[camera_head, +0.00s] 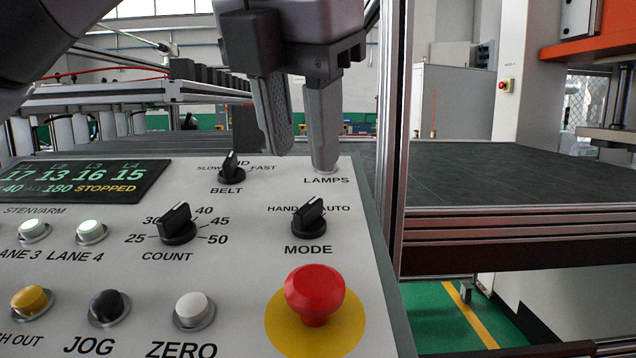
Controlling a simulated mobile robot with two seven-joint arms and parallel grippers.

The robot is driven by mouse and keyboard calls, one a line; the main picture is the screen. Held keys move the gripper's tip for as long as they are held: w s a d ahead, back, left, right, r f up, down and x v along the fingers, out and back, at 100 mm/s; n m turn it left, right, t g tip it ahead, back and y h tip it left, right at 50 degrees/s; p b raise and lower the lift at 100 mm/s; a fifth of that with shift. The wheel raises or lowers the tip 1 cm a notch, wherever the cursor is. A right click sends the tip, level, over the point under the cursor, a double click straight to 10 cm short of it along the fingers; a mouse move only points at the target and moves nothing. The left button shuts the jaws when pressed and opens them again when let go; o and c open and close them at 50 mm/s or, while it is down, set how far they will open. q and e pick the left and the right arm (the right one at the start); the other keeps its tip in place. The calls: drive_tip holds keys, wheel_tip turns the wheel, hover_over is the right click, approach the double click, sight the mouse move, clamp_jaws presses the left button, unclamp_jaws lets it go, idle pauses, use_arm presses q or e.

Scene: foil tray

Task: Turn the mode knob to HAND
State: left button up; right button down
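The black mode knob (309,217) sits on the sloped grey control panel above the word MODE. HAND is printed at its upper left and AUTO at its upper right. The knob's raised grip tilts to the upper right, toward AUTO. My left gripper (304,158) comes down from the top, above and behind the mode knob and apart from it. Its two grey fingers are parted by a narrow gap with nothing between them. The right fingertip overlaps the area just above the LAMPS label and hides what is there. My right gripper is not in view.
The red mushroom button (314,294) on a yellow disc stands below the mode knob. The black belt knob (232,166) and count knob (177,226) lie to its left. A metal frame post (393,140) rises just beyond the panel's right edge.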

sight(308, 204)
use_arm(q)
drive_tip(key=shift+x, duration=3.5)
clamp_jaws()
